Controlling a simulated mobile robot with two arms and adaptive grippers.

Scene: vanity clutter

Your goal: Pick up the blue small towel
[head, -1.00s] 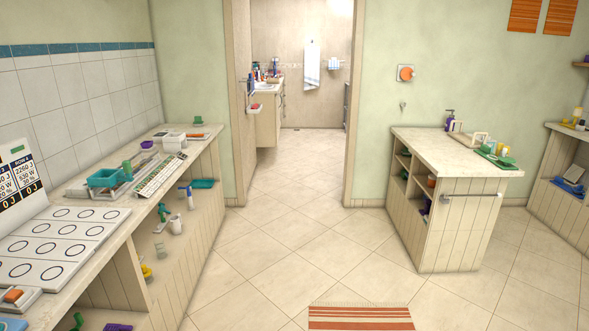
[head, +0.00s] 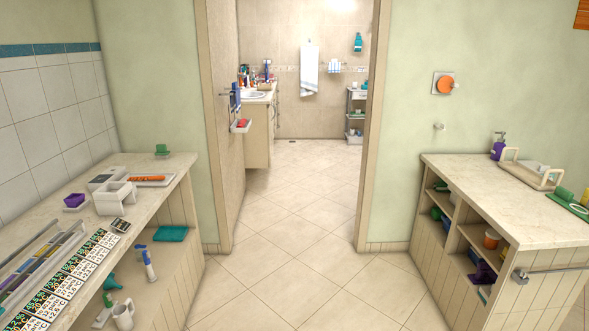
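A small blue thing (head: 235,98), possibly the blue small towel, hangs on the wall just inside the doorway, left side; it is too small to tell for certain. A teal flat piece (head: 171,233) lies on the shelf under the left counter; I cannot tell if it is cloth. A white towel with blue bands (head: 309,70) hangs on the far wall of the room beyond. Neither of my grippers is in view.
The open doorway leads over clear tiled floor (head: 300,200). The left counter (head: 165,175) and the right cabinet (head: 500,190) flank the way. The cabinet's towel bar (head: 555,270) sticks out. A sink counter (head: 262,92) stands beyond the doorway.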

